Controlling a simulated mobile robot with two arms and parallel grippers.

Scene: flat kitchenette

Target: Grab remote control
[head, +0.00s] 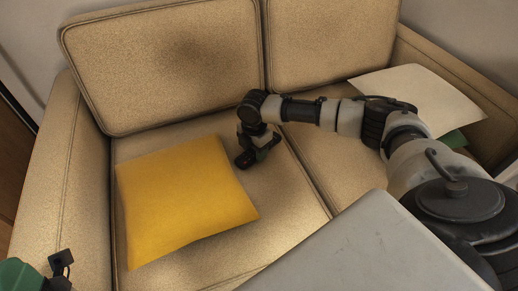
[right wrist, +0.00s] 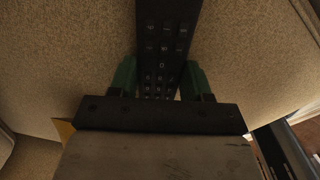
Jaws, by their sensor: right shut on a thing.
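A black remote control (right wrist: 167,38) with several light-marked buttons shows in the right wrist view, running from the top edge down between the fingers. My right gripper (right wrist: 160,82) has its two green fingers closed on the sides of the remote. In the head view my right gripper (head: 246,160) is low over the left seat cushion, just right of the yellow pillow, and the remote is hard to make out there. I cannot tell whether the remote still touches the seat. Part of my left gripper (head: 60,268) shows at the lower left corner of the head view, away from the remote.
The beige sofa (head: 130,150) has tall back cushions (head: 165,60) behind my right gripper and armrests at both sides. The yellow pillow (head: 185,200) lies close to the gripper's left. A pale pillow (head: 425,90) lies at the right end, partly behind my arm.

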